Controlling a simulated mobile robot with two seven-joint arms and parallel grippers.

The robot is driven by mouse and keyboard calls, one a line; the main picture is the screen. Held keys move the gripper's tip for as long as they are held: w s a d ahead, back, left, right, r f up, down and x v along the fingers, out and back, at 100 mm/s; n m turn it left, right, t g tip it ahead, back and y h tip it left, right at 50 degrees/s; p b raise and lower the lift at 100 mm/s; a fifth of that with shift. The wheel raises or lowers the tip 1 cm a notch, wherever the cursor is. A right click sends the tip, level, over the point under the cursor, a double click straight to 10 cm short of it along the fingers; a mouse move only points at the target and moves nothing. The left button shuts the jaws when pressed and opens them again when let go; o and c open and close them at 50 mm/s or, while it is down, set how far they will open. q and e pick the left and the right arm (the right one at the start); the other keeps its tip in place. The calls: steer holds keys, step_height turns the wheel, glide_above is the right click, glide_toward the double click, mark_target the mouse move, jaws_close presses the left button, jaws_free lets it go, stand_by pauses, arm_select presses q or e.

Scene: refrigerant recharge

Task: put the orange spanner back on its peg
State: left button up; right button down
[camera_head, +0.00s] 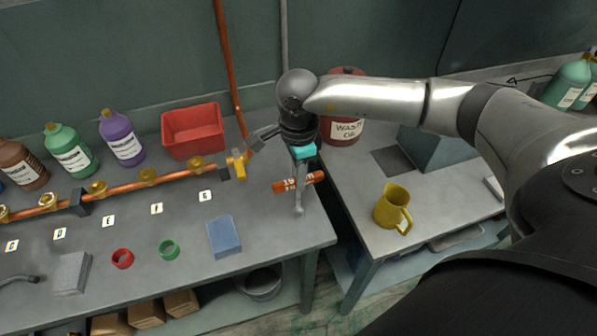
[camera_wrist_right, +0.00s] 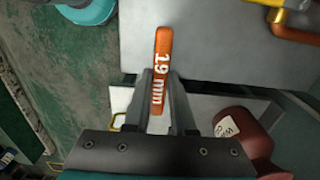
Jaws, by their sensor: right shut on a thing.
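My right gripper (camera_head: 299,203) hangs over the right end of the left bench, fingers pointing down. It is shut on the orange spanner (camera_head: 284,186), which lies across the fingers and appears held above the bench top. In the right wrist view the spanner (camera_wrist_right: 163,52) shows its orange handle marked "19 mm", sticking out from between the fingers (camera_wrist_right: 160,88). The rest of the spanner is hidden or out of view. I cannot make out its peg in either view. My left gripper is not in view.
A copper pipe with a yellow valve (camera_head: 237,164) runs along the bench behind. A red bin (camera_head: 193,131), blue block (camera_head: 224,237) and green ring (camera_head: 169,249) are on the left bench. A waste oil container (camera_head: 343,131) and yellow jug (camera_head: 393,208) stand right, beyond a gap.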

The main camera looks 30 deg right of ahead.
steer(key=c, duration=0.7)
jaws_free()
steer(key=shift+f, duration=0.1)
